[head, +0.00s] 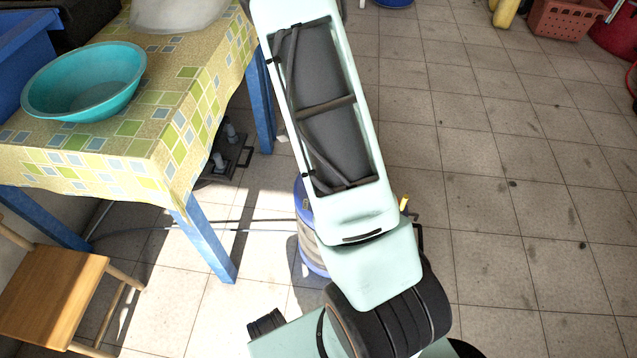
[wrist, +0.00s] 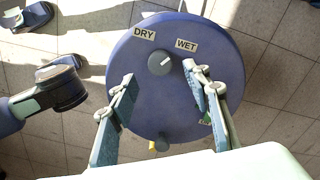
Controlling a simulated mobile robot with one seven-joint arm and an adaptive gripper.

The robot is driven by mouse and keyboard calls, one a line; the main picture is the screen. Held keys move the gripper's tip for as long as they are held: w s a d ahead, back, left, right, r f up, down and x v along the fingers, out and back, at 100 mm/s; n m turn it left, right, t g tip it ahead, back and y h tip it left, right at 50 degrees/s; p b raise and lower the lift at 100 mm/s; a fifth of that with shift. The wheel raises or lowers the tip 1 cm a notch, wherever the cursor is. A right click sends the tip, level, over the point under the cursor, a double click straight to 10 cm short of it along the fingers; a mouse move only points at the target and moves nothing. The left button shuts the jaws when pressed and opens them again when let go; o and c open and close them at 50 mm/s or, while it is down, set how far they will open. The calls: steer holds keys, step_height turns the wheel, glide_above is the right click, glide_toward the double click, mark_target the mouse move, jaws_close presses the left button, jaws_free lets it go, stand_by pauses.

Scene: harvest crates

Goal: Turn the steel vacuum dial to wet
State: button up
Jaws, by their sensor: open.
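The vacuum's round blue top (wrist: 160,105) fills the middle of the wrist view. A grey dial (wrist: 159,63) sits on it below a DRY label (wrist: 144,34) at left and a WET label (wrist: 186,45) at right. The dial's white mark points up and right, toward the WET side. My gripper (wrist: 161,74) is open, one finger on each side of the dial, with visible gaps. I cannot tell how high the fingertips are above the top. In the head view the vacuum's blue body (head: 307,240) is mostly hidden behind my arm, and my gripper is hidden.
A table with a patterned cloth (head: 120,160) stands at left, bearing a teal bowl (head: 85,85); its blue leg (head: 208,240) is near the vacuum. A wooden stool (head: 50,295) is at lower left. A red crate (head: 562,18) is far right. Tiled floor at right is clear.

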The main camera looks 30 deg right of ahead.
step_height(320, 180, up, 6)
steer(key=shift+f, duration=0.1)
stand_by(0.5)
